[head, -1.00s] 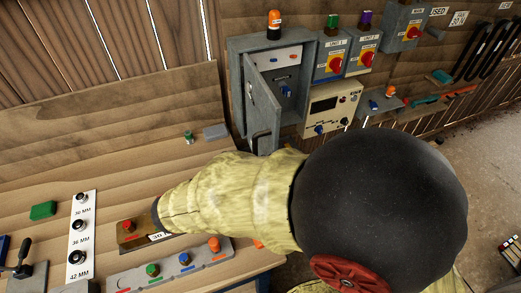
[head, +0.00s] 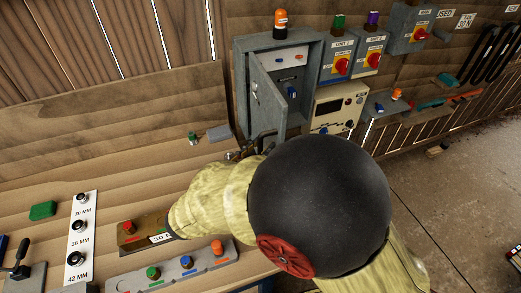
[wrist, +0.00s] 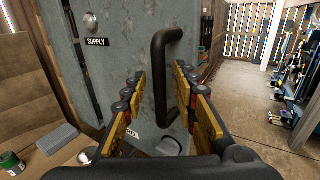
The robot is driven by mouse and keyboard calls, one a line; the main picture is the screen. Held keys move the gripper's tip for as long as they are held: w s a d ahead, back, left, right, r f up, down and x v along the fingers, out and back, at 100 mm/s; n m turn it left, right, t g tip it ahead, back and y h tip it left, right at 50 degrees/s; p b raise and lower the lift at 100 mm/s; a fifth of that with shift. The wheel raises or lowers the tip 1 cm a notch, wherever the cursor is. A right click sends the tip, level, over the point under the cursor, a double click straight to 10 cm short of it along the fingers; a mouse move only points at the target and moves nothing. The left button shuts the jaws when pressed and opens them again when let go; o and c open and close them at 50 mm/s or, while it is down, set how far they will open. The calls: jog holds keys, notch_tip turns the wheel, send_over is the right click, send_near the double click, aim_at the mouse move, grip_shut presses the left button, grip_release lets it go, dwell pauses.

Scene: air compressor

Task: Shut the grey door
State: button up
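The grey door (head: 266,100) belongs to a grey wall cabinet (head: 243,57) and stands ajar, its inside panel partly showing to the right of it. In the wrist view the grey door (wrist: 122,60) fills the middle, with a round knob, a SUPPLY label and a dark vertical bar handle (wrist: 158,75). My gripper (wrist: 162,72) is open, with one yellow-and-black finger on each side of the handle. Contact with the handle cannot be told. In the head view my arm hides most of the gripper, which is by the lower part of the door.
A button panel (head: 170,269) lies at the front. Open floor shows at right.

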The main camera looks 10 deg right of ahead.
jog(key=shift+w+d, duration=0.1)
jog(key=shift+c, duration=0.9)
grip_shut()
